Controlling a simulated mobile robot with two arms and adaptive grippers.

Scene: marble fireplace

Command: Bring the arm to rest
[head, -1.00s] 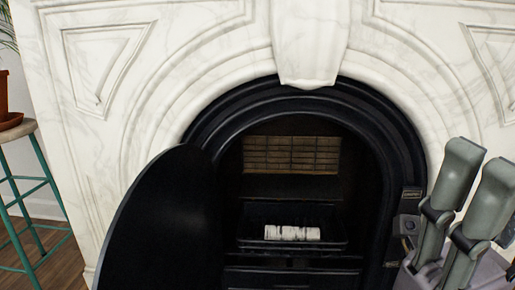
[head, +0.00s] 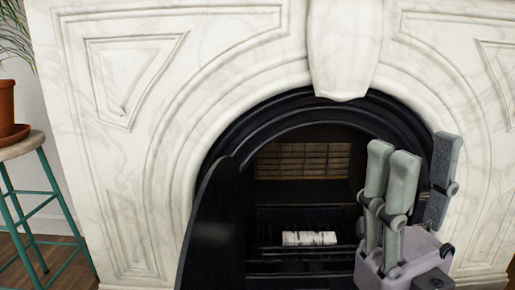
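My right gripper (head: 418,160) is in the lower right of the head view, in front of the right side of the fireplace arch. Its grey fingers point up and are spread apart, with nothing between them. It covers part of the black frame and the opening's right edge. My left gripper is not in view.
The white marble fireplace (head: 165,190) fills most of the view. A pale log (head: 309,238) lies inside. A stool (head: 25,146) with a potted plant (head: 7,104) stands at far left.

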